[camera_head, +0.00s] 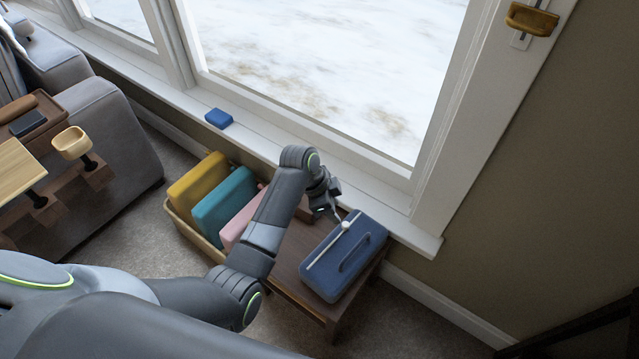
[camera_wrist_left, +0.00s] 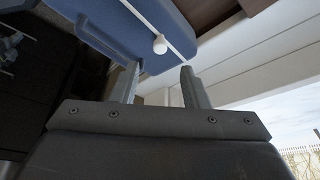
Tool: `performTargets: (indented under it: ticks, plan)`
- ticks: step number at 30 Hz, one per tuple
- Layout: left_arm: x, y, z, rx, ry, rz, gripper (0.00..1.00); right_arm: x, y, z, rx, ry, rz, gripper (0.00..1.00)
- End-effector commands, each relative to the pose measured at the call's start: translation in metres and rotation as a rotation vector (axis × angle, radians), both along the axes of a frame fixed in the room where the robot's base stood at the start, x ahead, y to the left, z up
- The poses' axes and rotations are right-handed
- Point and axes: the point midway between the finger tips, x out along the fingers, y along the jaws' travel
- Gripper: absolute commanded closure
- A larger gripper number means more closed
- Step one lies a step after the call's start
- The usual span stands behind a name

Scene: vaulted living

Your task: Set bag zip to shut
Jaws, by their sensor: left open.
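The blue bag (camera_head: 348,262) lies on a small dark wooden table (camera_head: 295,262) below the window. A pale zip track runs along its top, with a dark blue handle (camera_head: 356,251) beside it. The white round zip pull (camera_head: 346,225) sits on the track toward the window end. My left gripper (camera_head: 335,211) is open at that end of the bag, close to the pull. In the left wrist view the bag (camera_wrist_left: 130,28) fills the top, and the pull (camera_wrist_left: 160,45) shows just beyond and between the open fingertips (camera_wrist_left: 160,68). My right gripper is not in view.
A bin (camera_head: 182,222) with yellow, teal and pink cases stands left of the table. A blue box (camera_head: 219,118) lies on the window sill. The sill and wall bound the table's far side. A grey sofa (camera_head: 105,150) is at left.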

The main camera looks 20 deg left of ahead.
Motion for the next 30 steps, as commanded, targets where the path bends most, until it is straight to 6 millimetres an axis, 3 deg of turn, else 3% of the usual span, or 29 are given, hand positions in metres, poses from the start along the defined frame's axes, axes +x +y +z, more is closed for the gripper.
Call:
performTargets:
  ticks: [1,6,12,18,30]
  plan:
    - [-0.001,0.005,0.016,0.001,-0.005,0.0,0.59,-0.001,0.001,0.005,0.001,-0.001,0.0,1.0]
    - [-0.006,0.02,0.052,0.0,-0.004,0.001,0.59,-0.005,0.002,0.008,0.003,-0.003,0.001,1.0]
    - [-0.011,0.031,0.08,0.001,-0.002,0.001,0.59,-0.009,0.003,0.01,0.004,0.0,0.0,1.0]
    - [-0.013,0.035,0.089,0.0,0.001,0.0,0.59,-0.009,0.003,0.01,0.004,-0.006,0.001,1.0]
    - [-0.01,0.035,0.087,0.001,0.0,-0.02,0.59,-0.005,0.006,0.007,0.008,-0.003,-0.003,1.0]
